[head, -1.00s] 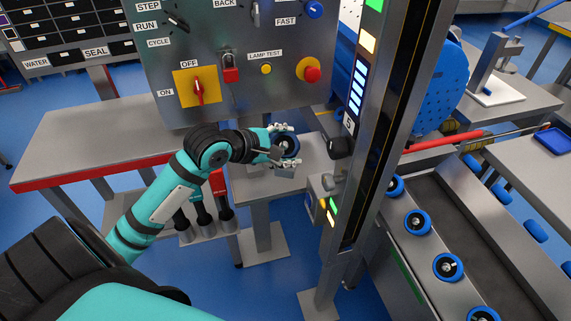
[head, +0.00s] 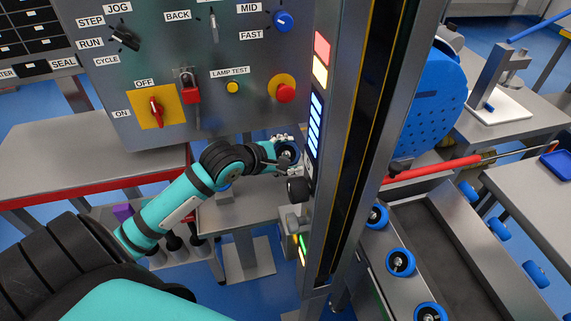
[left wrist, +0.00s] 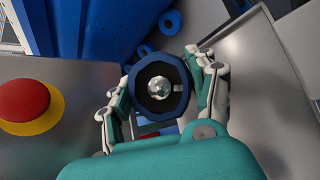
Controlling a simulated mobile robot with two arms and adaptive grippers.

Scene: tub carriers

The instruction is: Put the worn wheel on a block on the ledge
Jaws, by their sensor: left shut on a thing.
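My left gripper (head: 286,152) is shut on a blue-rimmed wheel (left wrist: 160,114) with a dark face and shiny metal hub. In the left wrist view its fingers stand on both sides of the wheel. In the head view the gripper is between the control panel and the upright post, above the far end of a grey ledge (head: 240,208). Wear on the wheel cannot be made out. My right gripper is not in view.
The control panel (head: 205,60) stands close behind my arm, with a red button (head: 285,93). The lit post (head: 345,130) stands just right of the gripper. Several blue wheels (head: 400,262) sit along a rail at right. A red-edged table (head: 80,165) is at left.

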